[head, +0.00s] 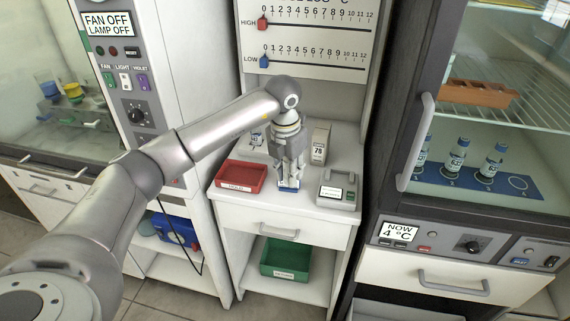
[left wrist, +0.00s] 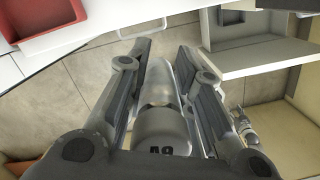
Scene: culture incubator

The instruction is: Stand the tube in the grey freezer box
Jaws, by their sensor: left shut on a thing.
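My left gripper (head: 289,180) points down over the front of the small white table and is shut on the tube. In the left wrist view the tube (left wrist: 160,110) is a pale grey cylinder with dark marks on its near end, lying between the two fingers of my gripper (left wrist: 160,75). In the head view the fingers mostly hide the tube; a blue patch shows at the fingertips, and I cannot tell what it belongs to. A grey box (head: 338,190) with a white label stands on the table just right of the gripper.
A red tray (head: 241,176) is left of the gripper. A white carton marked 78 (head: 320,144) stands behind. A green bin (head: 286,259) is on the shelf below. A glass-door fridge (head: 487,150) with bottles is at right, a hood with switches (head: 122,80) at left.

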